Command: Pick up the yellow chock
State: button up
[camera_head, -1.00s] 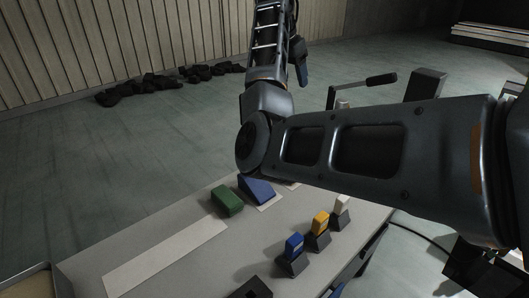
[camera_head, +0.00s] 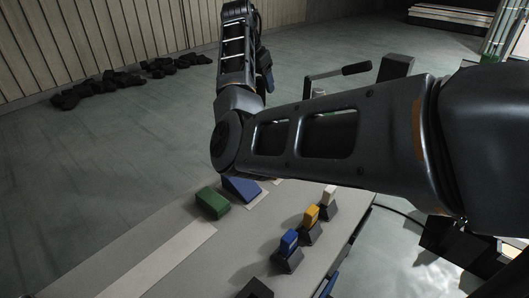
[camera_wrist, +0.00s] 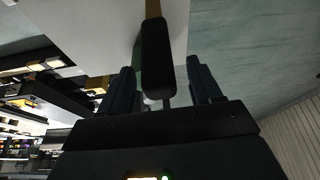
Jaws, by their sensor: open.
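In the head view, the one yellow piece (camera_head: 311,215) I make out is a small upright block in a dark sloped base on the grey table. I cannot tell whether it is the chock. A blue wedge (camera_head: 240,188) lies on a pale pad farther back, beside a green block (camera_head: 212,203). My arm crosses above and hides part of the table. In the wrist view my gripper (camera_wrist: 160,66) has its two fingers apart. A dark rounded bar (camera_wrist: 154,58) shows between them, with a yellow-brown strip (camera_wrist: 153,8) above it; I cannot tell what they are or whether they are held.
A blue piece (camera_head: 289,239) and a white piece (camera_head: 330,194) stand in similar dark bases beside the yellow one. A pale strip (camera_head: 150,262) runs along the table (camera_head: 215,265). A black-gripped lever (camera_head: 340,72) rises behind my arm. Dark rubble (camera_head: 110,85) lies by the wall; floor between is clear.

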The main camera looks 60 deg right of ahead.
jog(key=shift+d+f, duration=0.15)
jog(key=shift+f, duration=0.4)
jog(key=shift+c, duration=0.5)
grip_shut()
dwell(0.5)
jog(key=shift+r, duration=0.3)
